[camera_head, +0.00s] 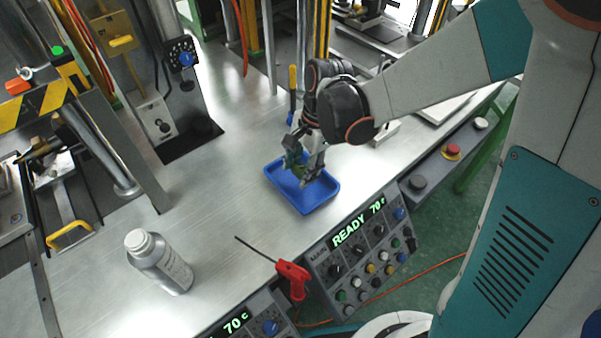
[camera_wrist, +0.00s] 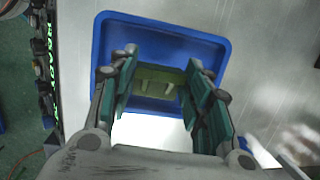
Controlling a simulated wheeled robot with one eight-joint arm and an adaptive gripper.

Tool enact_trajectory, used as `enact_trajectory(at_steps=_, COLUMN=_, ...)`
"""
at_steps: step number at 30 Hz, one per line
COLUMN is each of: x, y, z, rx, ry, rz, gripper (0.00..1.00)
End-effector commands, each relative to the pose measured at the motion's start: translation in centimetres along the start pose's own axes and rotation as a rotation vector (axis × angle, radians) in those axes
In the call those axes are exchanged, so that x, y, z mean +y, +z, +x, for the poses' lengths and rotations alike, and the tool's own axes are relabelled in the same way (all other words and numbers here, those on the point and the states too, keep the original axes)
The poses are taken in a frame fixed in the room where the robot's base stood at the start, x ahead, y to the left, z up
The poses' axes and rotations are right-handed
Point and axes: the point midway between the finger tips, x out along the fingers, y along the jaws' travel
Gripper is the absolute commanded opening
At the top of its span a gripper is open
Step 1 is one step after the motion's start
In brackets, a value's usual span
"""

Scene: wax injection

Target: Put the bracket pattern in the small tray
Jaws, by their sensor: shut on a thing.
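The small tray (camera_head: 318,199) is blue and shallow and stands on the metal bench. It also shows in the wrist view (camera_wrist: 160,24), below my gripper. My gripper (camera_head: 300,172) points down over the tray. In the wrist view its teal-padded fingers (camera_wrist: 163,95) are shut on the bracket pattern (camera_wrist: 158,82), a green piece with lighter upright ribs. The head view shows the green piece (camera_head: 293,158) only in part, between the fingers. I cannot tell whether the pattern touches the tray floor.
A grey bottle (camera_head: 160,262) stands at the lower left. A red-handled hex driver (camera_head: 292,277) is near the front edge, beside the control panel (camera_head: 362,250). A blue-and-yellow handled tool (camera_head: 292,88) is behind the tray. The bench left of the tray is clear.

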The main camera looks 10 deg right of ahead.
Motion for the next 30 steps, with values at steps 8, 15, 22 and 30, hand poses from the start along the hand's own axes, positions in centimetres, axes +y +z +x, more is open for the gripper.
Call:
enact_trajectory(at_steps=8, x=0.2, y=-0.8, z=3.6, rx=0.0, ry=0.0, rz=0.0, gripper=0.23)
enact_trajectory(at_steps=15, x=0.3, y=-0.8, z=4.0, rx=0.0, ry=0.0, rz=0.0, gripper=0.23)
enact_trajectory(at_steps=22, x=0.3, y=-0.9, z=4.2, rx=0.0, ry=0.0, rz=0.0, gripper=0.54)
enact_trajectory(at_steps=30, x=0.3, y=-0.9, z=4.2, rx=0.0, ry=0.0, rz=0.0, gripper=0.65)
